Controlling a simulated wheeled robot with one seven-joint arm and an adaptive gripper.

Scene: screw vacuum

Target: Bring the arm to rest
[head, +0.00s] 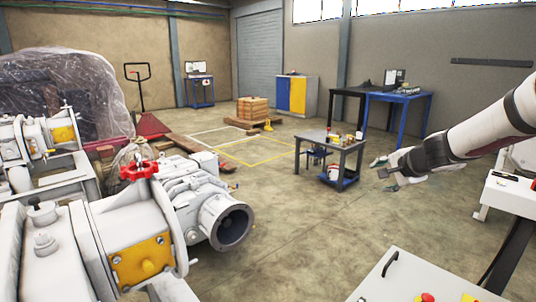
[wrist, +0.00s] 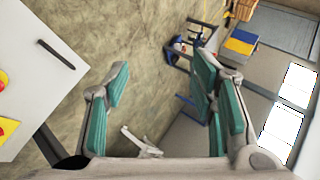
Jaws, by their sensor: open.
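My arm (head: 470,137) reaches in from the right edge of the head view, roughly level, out over open floor. My gripper (head: 382,173) is at its end, open and empty, pointing left. In the wrist view my gripper (wrist: 160,85) shows its green-padded fingers spread wide apart, with only concrete floor and distant furniture between and beyond them. Nothing is touching the fingers.
A grey machine with a red handwheel (head: 138,170) fills the lower left. A small work table (head: 333,140) stands behind my gripper. A white control panel (head: 400,278) with buttons is at the bottom right. The floor (head: 290,240) in the middle is clear.

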